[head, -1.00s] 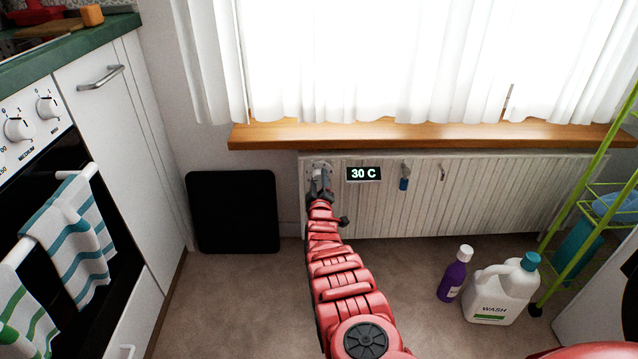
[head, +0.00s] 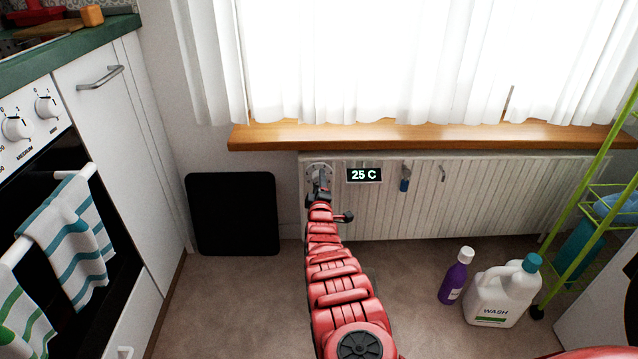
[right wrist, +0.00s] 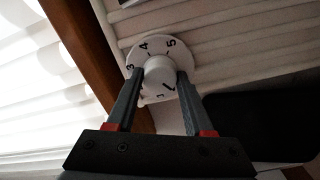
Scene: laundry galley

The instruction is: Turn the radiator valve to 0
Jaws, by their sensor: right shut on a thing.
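The radiator valve (right wrist: 159,76) is a round white knob with a numbered dial plate, at the upper left corner of the radiator (head: 470,200). In the right wrist view the numbers 3, 4 and 5 show along the far rim of the dial, and another mark is nearer. My right gripper (right wrist: 158,84) is shut on the knob, one finger on each side. In the head view the right gripper (head: 320,184) covers most of the valve. A small display (head: 364,175) beside it reads 25 C. My left gripper is out of view.
A black panel (head: 232,214) leans on the wall left of the radiator. A purple bottle (head: 454,278) and a white WASH jug (head: 500,293) stand on the floor at right, near a green rack (head: 575,215). A wooden sill (head: 420,134) runs above the radiator.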

